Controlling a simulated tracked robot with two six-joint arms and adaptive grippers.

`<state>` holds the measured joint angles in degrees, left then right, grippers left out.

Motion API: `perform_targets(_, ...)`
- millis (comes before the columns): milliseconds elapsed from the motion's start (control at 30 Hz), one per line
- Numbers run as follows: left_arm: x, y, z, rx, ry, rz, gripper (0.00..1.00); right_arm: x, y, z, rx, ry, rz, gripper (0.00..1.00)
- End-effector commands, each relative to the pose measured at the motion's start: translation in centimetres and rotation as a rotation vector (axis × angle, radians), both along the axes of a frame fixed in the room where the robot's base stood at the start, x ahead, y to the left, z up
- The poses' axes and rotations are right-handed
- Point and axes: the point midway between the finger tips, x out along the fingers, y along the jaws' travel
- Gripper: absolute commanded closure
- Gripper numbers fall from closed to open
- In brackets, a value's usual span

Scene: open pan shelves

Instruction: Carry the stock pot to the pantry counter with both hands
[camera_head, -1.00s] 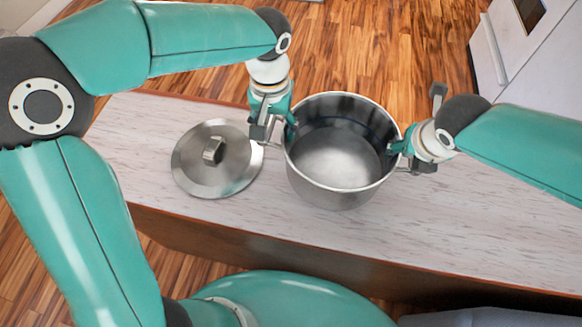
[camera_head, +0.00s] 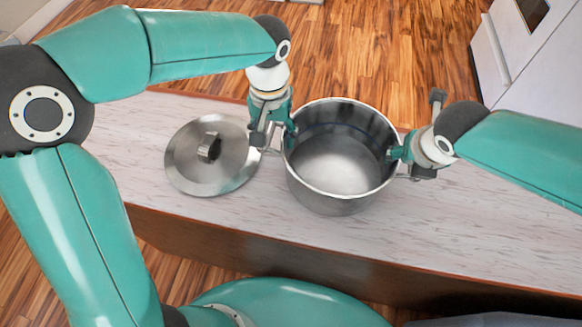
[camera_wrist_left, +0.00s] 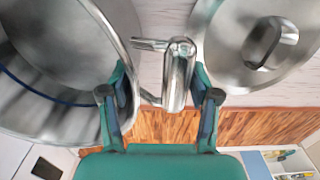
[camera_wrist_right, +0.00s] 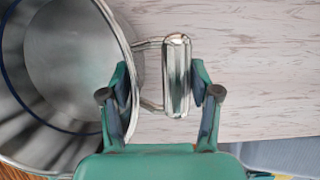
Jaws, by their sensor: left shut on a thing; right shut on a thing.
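The stock pot (camera_head: 340,203) is a deep, open steel pot over the light counter. It looks empty, and I cannot tell whether its base touches the counter. My left gripper (camera_head: 277,131) is shut on the pot's left handle (camera_wrist_left: 178,75), with one finger at the rim and one outside the handle. My right gripper (camera_head: 403,157) is shut on the right handle (camera_wrist_right: 177,75) in the same way. The steel lid (camera_head: 222,176) lies on the counter left of the pot, close to my left gripper. No pantry counter is identifiable.
The pale, veined counter (camera_head: 470,225) is clear to the right of the pot. Wooden floor (camera_head: 370,50) lies beyond its far edge. A white cabinet or appliance (camera_head: 515,60) stands at the upper right.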

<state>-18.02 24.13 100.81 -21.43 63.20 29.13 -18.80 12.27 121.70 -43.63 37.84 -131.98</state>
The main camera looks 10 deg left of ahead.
Motion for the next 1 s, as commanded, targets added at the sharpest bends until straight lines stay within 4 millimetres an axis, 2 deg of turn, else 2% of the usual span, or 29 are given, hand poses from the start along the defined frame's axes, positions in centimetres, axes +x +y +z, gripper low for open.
perform_targets(33,0.0,-0.1,-0.6,-0.003,-0.003,0.000,1.00,0.0,0.1,-0.6,0.001,-0.002,0.003,1.00)
perform_targets(67,0.0,-0.1,-0.2,-0.003,-0.002,0.000,0.33,0.0,0.1,-0.3,0.000,0.000,0.003,0.33)
perform_targets(200,0.0,0.0,-0.2,-0.002,-0.001,0.000,0.13,0.0,0.1,-0.2,0.000,0.000,0.002,0.13)
perform_targets(500,0.0,0.0,-0.1,-0.001,-0.001,0.001,0.13,0.0,0.0,-0.2,0.001,0.000,0.001,0.13)
perform_targets(633,0.0,0.0,0.5,0.000,-0.002,0.000,0.13,0.0,0.0,-0.2,0.000,0.000,0.001,0.13)
perform_targets(767,0.1,0.0,2.2,-0.002,-0.005,0.001,0.13,0.0,0.0,-0.2,0.000,0.000,0.001,0.13)
perform_targets(1000,0.2,-0.1,7.0,-0.002,-0.006,0.001,0.13,0.0,0.0,-0.2,0.000,0.000,0.001,0.13)
